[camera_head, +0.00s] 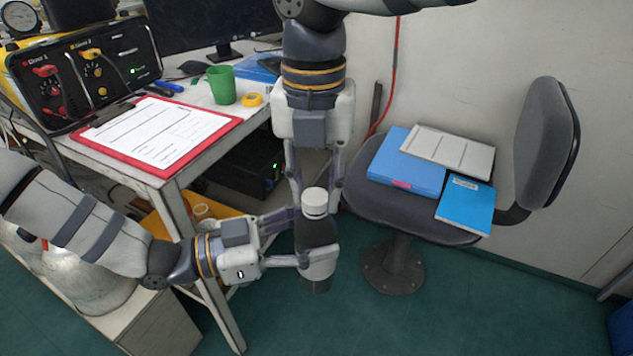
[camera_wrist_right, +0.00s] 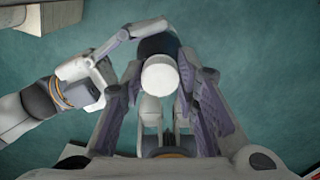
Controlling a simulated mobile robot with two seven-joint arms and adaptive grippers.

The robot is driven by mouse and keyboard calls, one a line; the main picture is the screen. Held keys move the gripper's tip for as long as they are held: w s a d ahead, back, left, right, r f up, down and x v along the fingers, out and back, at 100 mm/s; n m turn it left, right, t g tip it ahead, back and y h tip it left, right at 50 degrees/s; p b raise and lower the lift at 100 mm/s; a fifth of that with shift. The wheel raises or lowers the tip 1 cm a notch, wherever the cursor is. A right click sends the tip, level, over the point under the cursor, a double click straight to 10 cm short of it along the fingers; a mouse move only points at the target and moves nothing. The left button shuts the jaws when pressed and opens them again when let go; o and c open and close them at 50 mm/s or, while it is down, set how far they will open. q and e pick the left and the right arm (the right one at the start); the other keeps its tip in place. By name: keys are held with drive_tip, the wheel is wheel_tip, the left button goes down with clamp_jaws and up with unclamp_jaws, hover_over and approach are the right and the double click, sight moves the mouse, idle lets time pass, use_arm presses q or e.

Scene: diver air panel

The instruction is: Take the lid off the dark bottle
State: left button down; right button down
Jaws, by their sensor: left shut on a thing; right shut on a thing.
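My left gripper (camera_head: 304,240) reaches in from the left and is shut on the bottle's body. My right gripper (camera_head: 316,205) comes from the far side and is shut on the lid. In the right wrist view, the lid (camera_wrist_right: 160,76) lies between the right fingers and hides part of the dark bottle (camera_wrist_right: 158,44).
The table (camera_head: 187,178) at the left holds a red clipboard (camera_head: 165,130), a green cup (camera_head: 221,85), yellow tape (camera_head: 252,100) and a black air panel (camera_head: 90,72). A grey chair (camera_head: 362,204) with blue binders (camera_head: 405,164) stands at the right. Green floor below the bottle is clear.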

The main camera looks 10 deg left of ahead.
drive_tip(key=shift+r, duration=0.15)
idle(0.3)
drive_tip(key=shift+r, duration=0.95)
drive_tip(key=shift+r, duration=2)
